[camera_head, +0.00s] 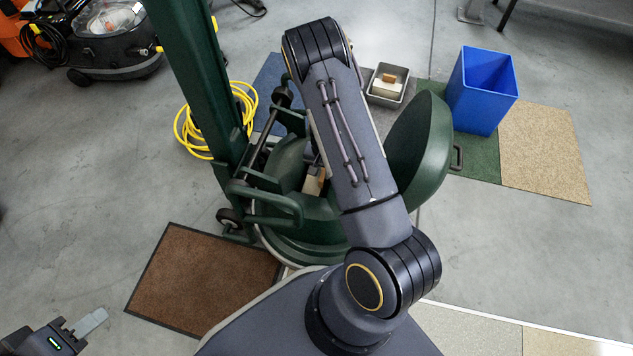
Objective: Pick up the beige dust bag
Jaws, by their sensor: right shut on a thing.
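A beige dust bag (312,186) with an orange-brown part shows inside the open green drum, partly covered by my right arm. My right gripper (318,170) reaches down into the drum from above and is shut on the bag. Most of this gripper and the grip itself are hidden behind my arm. My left gripper (88,323) is at the bottom left, low over the bare floor and far from the bag. Its finger opening is not clear from this angle.
The round green lid (421,150) stands open right of the drum (268,222). A green post (200,85) rises at its left. A grey tray (401,71) with a beige and brown thing, a blue bin (483,92), a yellow hose (181,127) and a brown mat (200,275) surround it.

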